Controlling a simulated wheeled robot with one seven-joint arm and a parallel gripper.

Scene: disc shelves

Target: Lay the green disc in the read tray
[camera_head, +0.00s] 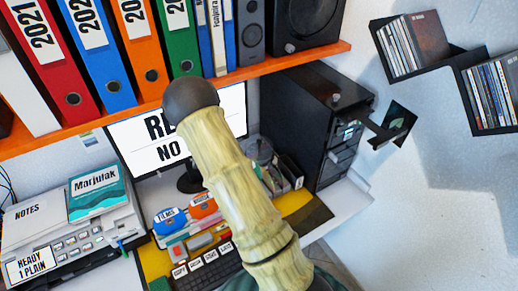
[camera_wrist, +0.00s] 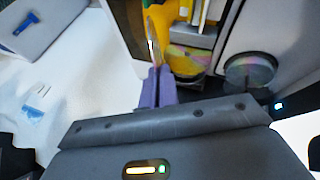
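In the wrist view my gripper (camera_wrist: 156,78) has its purple fingers close together. A thin disc (camera_wrist: 152,42) stands nearly edge-on between them; its green colour cannot be made out. A shiny silver round disc (camera_wrist: 250,72) shows to the right of the fingers, apart from them. In the head view a black computer tower (camera_head: 315,118) stands on the desk, with a dark tray-like part (camera_head: 380,132) sticking out of its front. I cannot tell whether that is the read tray. My gripper is hidden in the head view behind my arm.
An orange shelf (camera_head: 300,62) with binders runs above the desk. A printer (camera_head: 75,235) is at left. Wall racks of disc cases (camera_head: 415,45) hang at right. Bare wall shows below them.

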